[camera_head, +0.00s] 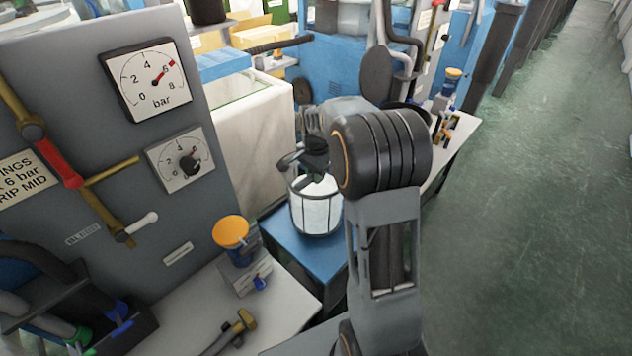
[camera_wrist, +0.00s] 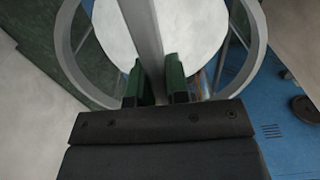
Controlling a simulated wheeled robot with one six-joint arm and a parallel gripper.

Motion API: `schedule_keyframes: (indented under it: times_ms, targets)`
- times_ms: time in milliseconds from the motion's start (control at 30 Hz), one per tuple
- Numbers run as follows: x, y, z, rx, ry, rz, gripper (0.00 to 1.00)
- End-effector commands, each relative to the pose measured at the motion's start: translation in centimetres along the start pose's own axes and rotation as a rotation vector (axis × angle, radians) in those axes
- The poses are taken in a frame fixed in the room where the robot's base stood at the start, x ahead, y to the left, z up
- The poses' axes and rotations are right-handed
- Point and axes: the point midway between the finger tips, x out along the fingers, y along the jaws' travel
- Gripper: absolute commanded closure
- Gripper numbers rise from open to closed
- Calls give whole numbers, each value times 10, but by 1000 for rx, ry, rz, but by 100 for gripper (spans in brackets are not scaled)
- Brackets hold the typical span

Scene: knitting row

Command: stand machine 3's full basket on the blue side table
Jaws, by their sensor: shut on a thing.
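The basket (camera_head: 318,212) is a round, dark-framed cage filled with white material. In the head view it looks upright, directly over the blue side table (camera_head: 285,245). I cannot tell whether its bottom touches the table. My gripper (camera_head: 313,168) is above the basket, partly hidden by my arm. In the wrist view my gripper (camera_wrist: 156,85) has its green-padded fingers closed on the grey bar across the basket's top. The basket's ring rim and white contents (camera_wrist: 195,35) show beyond the fingers.
A grey gauge panel (camera_head: 90,110) stands at the left. A pale bench (camera_head: 190,310) in front holds an orange-topped device (camera_head: 232,235) and a brass-headed tool (camera_head: 235,330). A white cabinet (camera_head: 255,140) stands behind the basket. Green floor (camera_head: 530,200) is open at the right.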

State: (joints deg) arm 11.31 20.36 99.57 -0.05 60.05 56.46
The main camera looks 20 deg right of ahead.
Motion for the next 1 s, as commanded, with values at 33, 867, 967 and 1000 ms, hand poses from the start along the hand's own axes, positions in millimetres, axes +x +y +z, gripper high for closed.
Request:
schedule_keyframes:
  times_ms: [33,867,967,1000]
  targets:
    - [7,-1,1,-1,-1,2,100]
    - [34,-1,0,-1,0,0,61]
    - [34,-1,0,-1,0,0,59]
    - [34,-1,0,-1,0,0,59]
